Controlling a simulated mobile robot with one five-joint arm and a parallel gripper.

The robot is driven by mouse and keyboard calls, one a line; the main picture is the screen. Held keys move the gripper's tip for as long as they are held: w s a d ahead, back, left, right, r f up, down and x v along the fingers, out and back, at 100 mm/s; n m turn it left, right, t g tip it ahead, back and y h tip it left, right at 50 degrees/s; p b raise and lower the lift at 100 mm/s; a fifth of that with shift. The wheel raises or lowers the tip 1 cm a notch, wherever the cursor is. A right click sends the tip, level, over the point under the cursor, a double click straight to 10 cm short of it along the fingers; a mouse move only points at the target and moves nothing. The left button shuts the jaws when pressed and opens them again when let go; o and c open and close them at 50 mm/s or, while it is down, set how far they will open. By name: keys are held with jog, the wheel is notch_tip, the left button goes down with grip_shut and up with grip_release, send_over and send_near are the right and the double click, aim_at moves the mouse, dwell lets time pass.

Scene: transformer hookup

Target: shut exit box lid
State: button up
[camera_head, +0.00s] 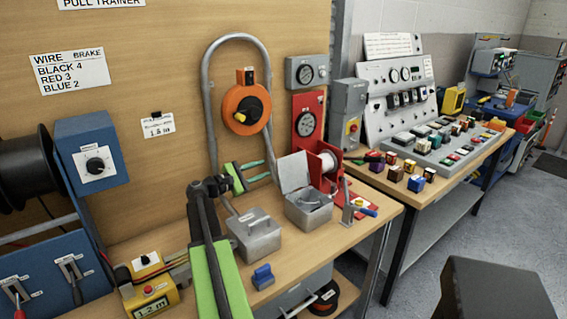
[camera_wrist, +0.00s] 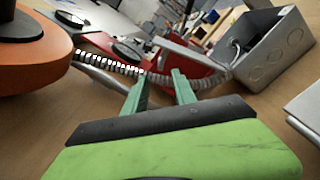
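A grey metal box (camera_head: 308,210) stands open on the workbench, with wire inside. Its pale lid (camera_head: 293,172) stands raised at its back left side. The open box also shows at the upper right of the wrist view (camera_wrist: 272,58). My gripper (camera_head: 272,170) is to the left of the raised lid, above the bench, and touches nothing that I can see. In the wrist view, its two green fingers (camera_wrist: 160,80) are apart with nothing between them. I cannot read a label naming the exit box.
A second grey box (camera_head: 255,236), lid closed, stands left of the open one. A bent conduit (camera_head: 208,110) and an orange reel (camera_head: 243,125) are behind my gripper. A red winch (camera_head: 325,165) stands just behind the open box. A blue block (camera_head: 263,276) lies in front.

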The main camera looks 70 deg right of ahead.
aim_at(282, 161)
jog(key=x, duration=1)
jog(key=shift+s, duration=0.15)
jog(key=shift+c, duration=0.3)
grip_shut()
jog(key=shift+d+r, duration=0.1)
jog(key=shift+d, duration=0.05)
dwell(0.5)
